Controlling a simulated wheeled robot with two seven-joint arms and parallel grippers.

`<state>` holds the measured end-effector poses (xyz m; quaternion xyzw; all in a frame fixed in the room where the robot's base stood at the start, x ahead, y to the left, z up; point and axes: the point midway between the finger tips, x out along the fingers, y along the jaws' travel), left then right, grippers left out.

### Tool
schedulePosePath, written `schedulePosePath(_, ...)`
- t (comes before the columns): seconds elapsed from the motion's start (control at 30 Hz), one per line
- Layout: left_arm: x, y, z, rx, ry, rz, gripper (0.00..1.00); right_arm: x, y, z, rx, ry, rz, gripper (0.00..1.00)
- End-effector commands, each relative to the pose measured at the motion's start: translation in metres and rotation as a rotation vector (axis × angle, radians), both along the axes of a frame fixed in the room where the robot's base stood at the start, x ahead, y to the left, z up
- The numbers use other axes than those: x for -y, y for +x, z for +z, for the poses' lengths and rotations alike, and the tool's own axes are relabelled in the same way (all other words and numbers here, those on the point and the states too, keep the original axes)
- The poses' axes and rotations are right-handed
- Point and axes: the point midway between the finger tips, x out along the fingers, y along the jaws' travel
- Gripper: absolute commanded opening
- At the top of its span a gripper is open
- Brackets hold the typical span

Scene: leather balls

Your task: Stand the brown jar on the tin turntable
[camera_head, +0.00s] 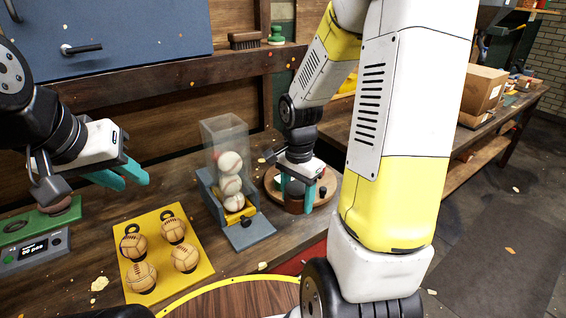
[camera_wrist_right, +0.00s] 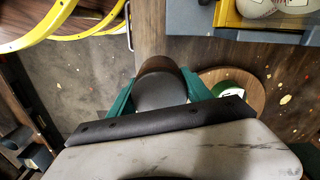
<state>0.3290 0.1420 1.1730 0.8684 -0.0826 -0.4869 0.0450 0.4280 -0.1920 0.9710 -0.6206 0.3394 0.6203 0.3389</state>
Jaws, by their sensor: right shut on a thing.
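My right gripper (camera_head: 296,198) is shut on the brown jar (camera_head: 294,206), at the near side of the turntable (camera_head: 272,182) in the head view. The turntable is a round wooden disc and also shows in the right wrist view (camera_wrist_right: 254,92). In that view the jar (camera_wrist_right: 160,88) sits between the teal fingers, overlapping the turntable's left edge. I cannot tell whether the jar touches the disc. The fingers and arm hide part of both. My left gripper (camera_head: 123,178) is open and empty above the left of the bench.
A clear ball dispenser (camera_head: 225,145) with several balls stands left of the turntable. A yellow board (camera_head: 190,213) with several leather balls lies left of it. A scale (camera_head: 35,245) is at far left. A yellow-rimmed round table (camera_head: 235,300) is in front. A cardboard box (camera_head: 482,90) is behind right.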

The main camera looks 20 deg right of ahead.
Motion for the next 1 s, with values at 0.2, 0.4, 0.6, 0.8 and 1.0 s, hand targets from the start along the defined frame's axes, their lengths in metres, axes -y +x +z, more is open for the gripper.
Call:
schedulePosePath(0.2,0.000,0.000,0.000,0.001,0.000,0.000,0.30,0.010,0.015,-0.002,0.000,0.000,-0.004,0.06)
schedulePosePath(0.4,0.000,0.000,0.000,0.000,0.000,0.000,0.30,0.039,0.058,-0.007,-0.001,0.001,-0.005,0.06)
schedulePosePath(0.6,0.000,0.000,0.000,0.000,0.000,0.000,0.30,0.067,0.103,-0.012,0.001,0.001,-0.004,0.06)
schedulePosePath(0.8,0.000,0.000,0.000,0.000,0.000,0.000,0.30,0.085,0.130,-0.015,0.000,0.000,-0.002,0.06)
schedulePosePath(1.0,0.000,0.000,0.000,0.000,0.000,0.000,0.30,0.088,0.134,-0.022,-0.002,0.000,0.000,0.06)
